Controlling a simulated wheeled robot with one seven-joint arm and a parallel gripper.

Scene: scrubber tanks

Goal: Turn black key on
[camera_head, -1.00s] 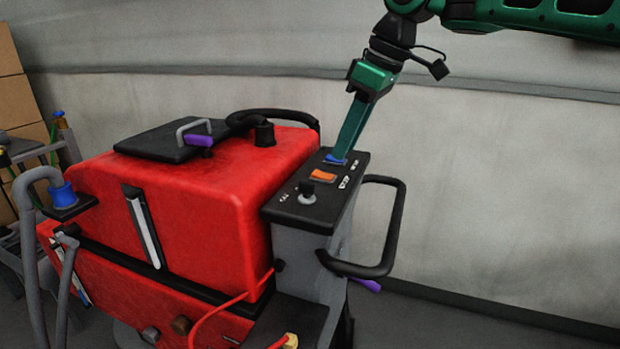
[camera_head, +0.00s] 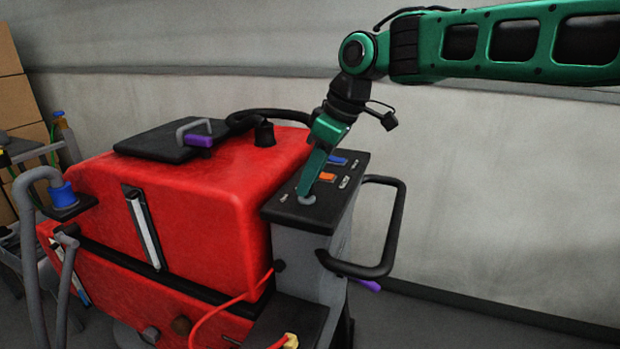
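The red scrubber (camera_head: 180,190) has a dark control panel (camera_head: 325,213) at its right end. On the panel are a blue switch (camera_head: 338,160), an orange switch (camera_head: 327,177) and a round grey key base (camera_head: 306,200) near the front. My gripper (camera_head: 305,193) points down onto the key base, with its fingertips at it. The black key itself is hidden behind the fingers. The fingers appear as one narrow shape, so I cannot tell whether they are open or shut on the key.
A black loop handle (camera_head: 398,225) sticks out to the right of the panel. A black lid (camera_head: 165,142) with a purple-gripped handle and a black hose lie on the red tank's top. A grey wall stands behind. Space right of the handle is clear.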

